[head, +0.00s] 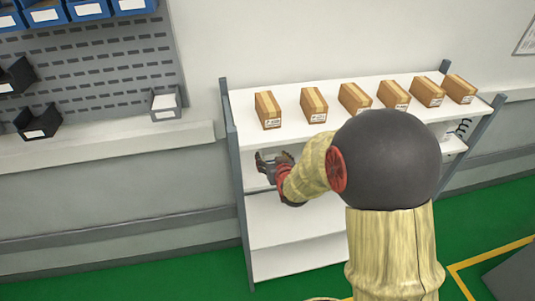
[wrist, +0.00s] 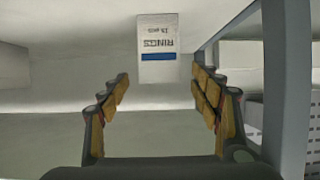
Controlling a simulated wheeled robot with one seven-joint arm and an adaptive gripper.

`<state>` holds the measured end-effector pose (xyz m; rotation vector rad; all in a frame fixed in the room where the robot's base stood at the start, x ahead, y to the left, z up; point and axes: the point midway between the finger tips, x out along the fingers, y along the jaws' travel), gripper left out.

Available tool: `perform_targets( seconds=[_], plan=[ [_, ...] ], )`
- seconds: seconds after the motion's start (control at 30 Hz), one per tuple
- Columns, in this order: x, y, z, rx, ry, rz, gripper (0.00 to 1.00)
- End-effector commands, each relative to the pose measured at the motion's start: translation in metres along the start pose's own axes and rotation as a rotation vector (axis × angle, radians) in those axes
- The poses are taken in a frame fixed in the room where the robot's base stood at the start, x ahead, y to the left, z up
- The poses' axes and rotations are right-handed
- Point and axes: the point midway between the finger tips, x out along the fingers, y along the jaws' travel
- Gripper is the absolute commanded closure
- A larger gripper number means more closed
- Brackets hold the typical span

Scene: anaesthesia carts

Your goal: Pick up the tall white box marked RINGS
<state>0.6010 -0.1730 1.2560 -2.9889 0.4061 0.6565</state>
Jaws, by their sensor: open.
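The white box marked RINGS (wrist: 158,35) shows in the wrist view at the top middle, with upside-down lettering and a blue stripe. My gripper (wrist: 163,88) is open, and its two fingers are apart on either side of the picture, with the box beyond the gap between them. The box looks apart from the fingers. In the head view my gripper (head: 268,167) is at the left end of the rack's middle level, just under the top shelf. I cannot make out the RINGS box in the head view.
Several brown boxes (head: 268,110) stand in a row on the rack's top shelf (head: 240,101). A grey rack post (wrist: 287,85) is close to the right of my gripper in the wrist view. The lower shelf (head: 285,225) looks empty where visible. My arm hides part of the rack.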

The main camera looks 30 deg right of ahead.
Motion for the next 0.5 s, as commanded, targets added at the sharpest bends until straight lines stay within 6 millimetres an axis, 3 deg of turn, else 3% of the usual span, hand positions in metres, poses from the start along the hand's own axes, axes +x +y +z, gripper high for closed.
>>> perform_targets(
  seconds=[0.1, 0.5],
  plan=[
    [0.008, 0.007, 0.007, 0.007, 0.028, 0.009, 0.36],
    [0.038, 0.007, 0.007, 0.008, 0.038, 0.01, 0.36]
  ],
)
